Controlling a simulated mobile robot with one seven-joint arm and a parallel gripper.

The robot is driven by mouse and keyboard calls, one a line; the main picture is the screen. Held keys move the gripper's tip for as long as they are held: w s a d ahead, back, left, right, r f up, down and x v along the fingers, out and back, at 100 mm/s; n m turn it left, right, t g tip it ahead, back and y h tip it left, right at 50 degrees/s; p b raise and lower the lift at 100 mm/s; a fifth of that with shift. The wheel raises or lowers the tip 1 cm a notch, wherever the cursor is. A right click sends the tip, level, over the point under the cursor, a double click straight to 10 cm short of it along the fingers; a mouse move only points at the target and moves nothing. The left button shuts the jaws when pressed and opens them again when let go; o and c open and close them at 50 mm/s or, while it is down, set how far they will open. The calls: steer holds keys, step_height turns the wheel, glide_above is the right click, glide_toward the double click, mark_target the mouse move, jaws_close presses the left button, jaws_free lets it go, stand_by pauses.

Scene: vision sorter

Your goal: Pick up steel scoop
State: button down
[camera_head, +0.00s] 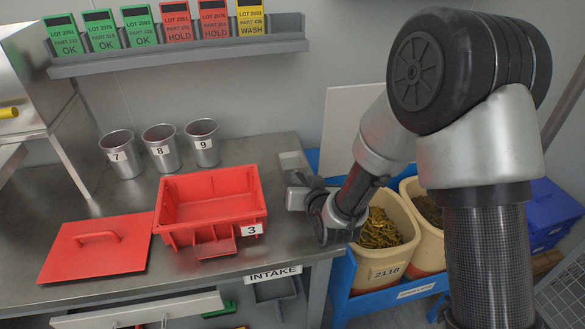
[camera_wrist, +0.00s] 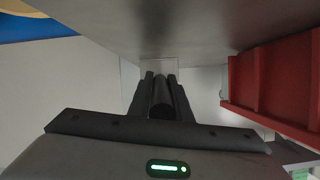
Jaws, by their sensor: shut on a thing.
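My gripper (camera_head: 299,186) is low over the right end of the steel bench, just right of the red bin. In the wrist view, my gripper (camera_wrist: 160,78) has its two dark fingers closed on either side of a dark, rounded bar (camera_wrist: 162,99), which looks like the handle of the steel scoop. The scoop's bowl does not show clearly in either view. I cannot tell whether the scoop touches the bench.
The red bin (camera_head: 173,215) marked 3 is close left of my gripper. A red lid (camera_head: 70,262) and several steel cups (camera_head: 162,150) stand farther left. Tubs of metal scraps (camera_head: 383,272) stand right of the bench. A shelf (camera_head: 180,58) of lot cards runs above.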

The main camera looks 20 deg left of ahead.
step_height(320, 180, up, 10)
steer(key=shift+r+p, duration=0.1)
steer(key=shift+p, duration=0.9)
